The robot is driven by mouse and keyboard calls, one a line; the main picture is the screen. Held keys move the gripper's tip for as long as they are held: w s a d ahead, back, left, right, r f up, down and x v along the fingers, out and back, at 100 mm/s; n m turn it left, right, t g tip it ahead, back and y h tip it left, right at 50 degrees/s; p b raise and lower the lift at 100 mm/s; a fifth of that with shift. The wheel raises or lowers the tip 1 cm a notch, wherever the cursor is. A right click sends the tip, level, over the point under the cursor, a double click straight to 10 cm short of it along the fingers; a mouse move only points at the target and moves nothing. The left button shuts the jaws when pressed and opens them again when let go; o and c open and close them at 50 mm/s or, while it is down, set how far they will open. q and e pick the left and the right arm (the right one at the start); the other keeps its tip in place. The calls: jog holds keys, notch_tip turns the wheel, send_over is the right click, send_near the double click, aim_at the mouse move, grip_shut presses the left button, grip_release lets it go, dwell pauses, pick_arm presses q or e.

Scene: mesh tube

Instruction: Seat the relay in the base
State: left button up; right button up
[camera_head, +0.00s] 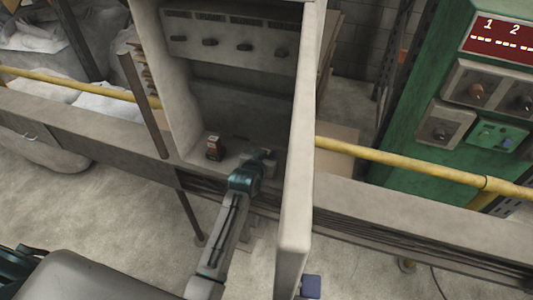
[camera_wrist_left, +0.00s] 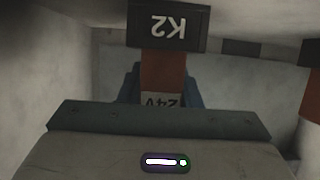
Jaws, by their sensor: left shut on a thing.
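My left gripper (camera_head: 264,156) reaches into the open grey cabinet, low by its right wall. In the left wrist view its blue fingers (camera_wrist_left: 162,88) are shut on the relay (camera_wrist_left: 163,70), a red-brown block with an upside-down "24V" label. A black block marked "K2" (camera_wrist_left: 168,27), apparently the base, shows right beyond the relay. The two meet in the picture; I cannot tell how deep the relay sits. In the head view the gripper hides the relay. My right gripper is not in view.
A similar red-brown block (camera_head: 214,147) stands to the left on the cabinet floor. The cabinet's right wall (camera_head: 301,130) is close to my arm. A row of knobs (camera_head: 245,47) is above. A yellow rail (camera_head: 410,163) and green machine (camera_head: 425,90) are to the right.

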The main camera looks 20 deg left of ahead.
pick_arm(q)
jog(key=o, duration=1)
jog(key=shift+f, duration=0.1)
jog(key=shift+s, duration=0.1)
jog(key=v, duration=1.2)
jog(key=shift+r+b, duration=0.2)
jog(key=shift+b, duration=0.15)
